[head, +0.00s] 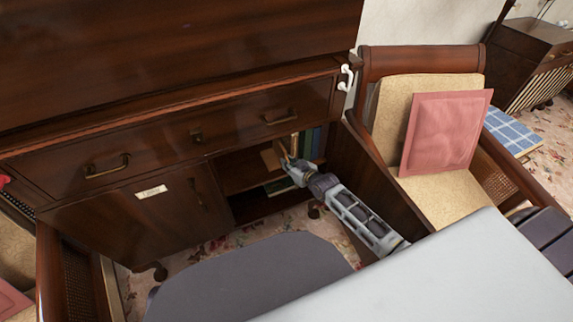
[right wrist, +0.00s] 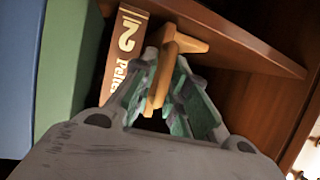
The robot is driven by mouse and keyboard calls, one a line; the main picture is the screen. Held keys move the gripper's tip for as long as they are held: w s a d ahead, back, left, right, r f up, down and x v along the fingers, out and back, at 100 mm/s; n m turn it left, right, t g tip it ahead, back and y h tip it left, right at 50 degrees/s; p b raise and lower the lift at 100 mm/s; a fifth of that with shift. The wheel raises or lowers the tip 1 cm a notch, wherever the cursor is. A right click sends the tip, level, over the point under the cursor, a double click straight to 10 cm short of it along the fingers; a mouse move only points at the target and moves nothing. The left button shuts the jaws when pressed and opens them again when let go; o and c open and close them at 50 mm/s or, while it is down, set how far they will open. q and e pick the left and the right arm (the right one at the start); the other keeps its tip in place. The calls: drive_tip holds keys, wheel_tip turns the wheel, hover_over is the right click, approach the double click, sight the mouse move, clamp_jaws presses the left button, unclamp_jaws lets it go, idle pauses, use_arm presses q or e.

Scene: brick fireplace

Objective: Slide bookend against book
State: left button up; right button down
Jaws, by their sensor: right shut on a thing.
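The bookend is a tan, angular piece; in the right wrist view its upright part (right wrist: 163,78) sits between my fingers, and another part extends past the tips to the right. My left gripper is out of view.
A green book (right wrist: 75,65) and a blue book (right wrist: 20,60) stand beyond the brown one. The wooden shelf edge (right wrist: 235,45) runs close beside the gripper. A drawer (head: 180,135) is above the opening, and an armchair (head: 420,62) stands to the right.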

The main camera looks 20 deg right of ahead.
drive_tip(key=c, duration=1.5)
unclamp_jaws()
drive_tip(key=shift+c, duration=0.2)
drive_tip(key=shift+a, duration=0.15)
